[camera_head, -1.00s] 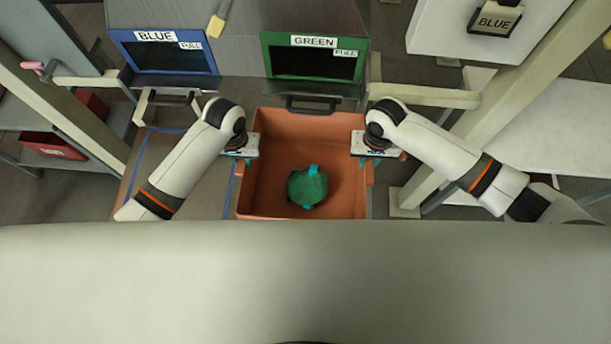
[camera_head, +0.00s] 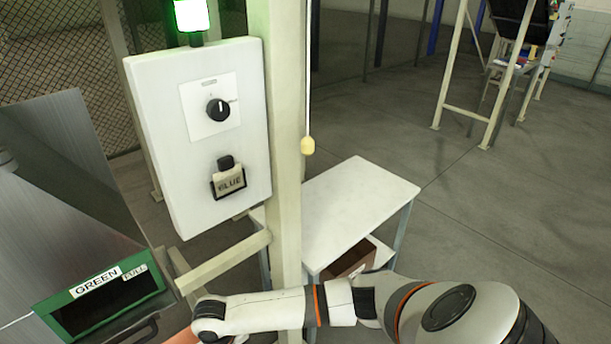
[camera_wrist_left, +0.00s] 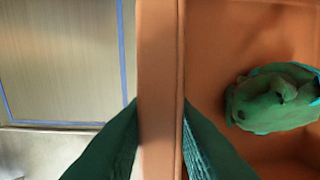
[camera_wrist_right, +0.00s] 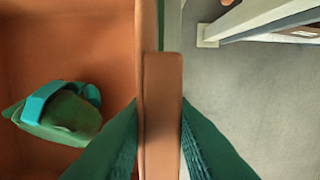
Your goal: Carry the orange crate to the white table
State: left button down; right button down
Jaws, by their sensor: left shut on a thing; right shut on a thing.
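The orange crate shows at the bottom edge of the head view (camera_head: 182,337), mostly out of frame. In the left wrist view my left gripper (camera_wrist_left: 160,135) is shut on the crate's wall (camera_wrist_left: 160,60). In the right wrist view my right gripper (camera_wrist_right: 160,140) is shut on the opposite wall (camera_wrist_right: 162,85). A green sling bag with teal straps (camera_wrist_left: 272,98) lies inside the crate; it also shows in the right wrist view (camera_wrist_right: 62,118). The white table (camera_head: 360,200) stands beyond a cream post, right of centre in the head view. My left gripper is outside the head view.
A cream post (camera_head: 286,150) and a white panel with a knob and BLUE tag (camera_head: 200,130) stand left of the table. The green-framed GREEN chute (camera_head: 105,300) is at lower left. A box (camera_head: 350,260) sits under the table. Open floor lies to the right.

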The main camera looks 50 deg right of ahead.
aim_at(378, 207)
jog(key=k+z, duration=0.35)
jog(key=z, duration=0.15)
jog(key=l+z, duration=0.25)
jog(key=z, duration=0.25)
jog(key=i+l+z, duration=0.15)
jog(key=z, duration=0.35)
jog(key=i+l, duration=1.65)
jog(key=l, duration=0.25)
jog(key=i+j, duration=0.75)
jog(key=j, duration=0.2)
